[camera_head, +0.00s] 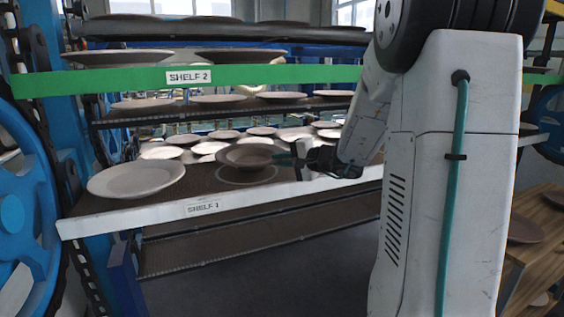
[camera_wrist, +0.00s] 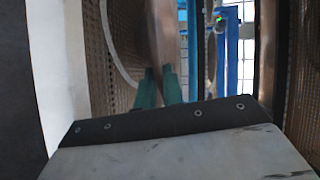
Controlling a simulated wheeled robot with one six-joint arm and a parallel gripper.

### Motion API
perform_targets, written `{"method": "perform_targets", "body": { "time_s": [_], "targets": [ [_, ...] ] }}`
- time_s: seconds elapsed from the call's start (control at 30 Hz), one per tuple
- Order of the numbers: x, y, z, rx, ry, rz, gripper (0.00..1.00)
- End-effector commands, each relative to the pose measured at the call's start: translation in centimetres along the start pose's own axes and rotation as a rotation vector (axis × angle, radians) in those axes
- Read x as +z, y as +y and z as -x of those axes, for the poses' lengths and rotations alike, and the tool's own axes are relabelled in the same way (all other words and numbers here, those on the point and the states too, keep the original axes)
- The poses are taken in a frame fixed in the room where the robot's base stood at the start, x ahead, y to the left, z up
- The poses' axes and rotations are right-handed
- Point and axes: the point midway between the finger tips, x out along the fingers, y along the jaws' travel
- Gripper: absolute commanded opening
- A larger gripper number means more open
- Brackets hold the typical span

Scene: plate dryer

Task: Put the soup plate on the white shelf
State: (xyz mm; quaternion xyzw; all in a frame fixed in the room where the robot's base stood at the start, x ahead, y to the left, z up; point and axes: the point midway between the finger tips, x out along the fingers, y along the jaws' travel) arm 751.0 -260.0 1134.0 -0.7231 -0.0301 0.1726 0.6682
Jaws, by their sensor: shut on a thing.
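The soup plate (camera_head: 248,156) is brown-grey and sits level, just above or on the white-edged shelf labelled SHELF 1 (camera_head: 120,222). A pale ring (camera_head: 240,180) is marked on the shelf surface under it. I cannot tell if the plate touches the shelf. My gripper (camera_head: 287,160) is shut on the right side of the plate's rim. In the wrist view the teal fingers (camera_wrist: 160,88) pinch the plate's edge (camera_wrist: 163,35). The ring on the shelf (camera_wrist: 112,45) and the white shelf edge (camera_wrist: 62,70) show to the left.
A pale plate (camera_head: 136,179) lies to the left on the same shelf. The green-edged SHELF 2 (camera_head: 300,74) is above and also holds plates. Several plates stand on racks behind. The shelf is bare between the pale plate and the ring. A wooden rack (camera_head: 540,255) is at right.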

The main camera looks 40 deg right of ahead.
Motion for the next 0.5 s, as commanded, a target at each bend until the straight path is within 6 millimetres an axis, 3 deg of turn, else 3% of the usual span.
{"method": "perform_targets", "body": {
  "time_s": [0.4,0.43,0.5],
  "targets": [
    [0.03,0.57,-0.11,-0.002,0.000,0.001,0.00],
    [0.05,0.69,-0.11,0.000,0.000,0.000,0.15],
    [0.05,0.66,-0.11,0.000,0.000,0.001,0.32]
  ]
}}
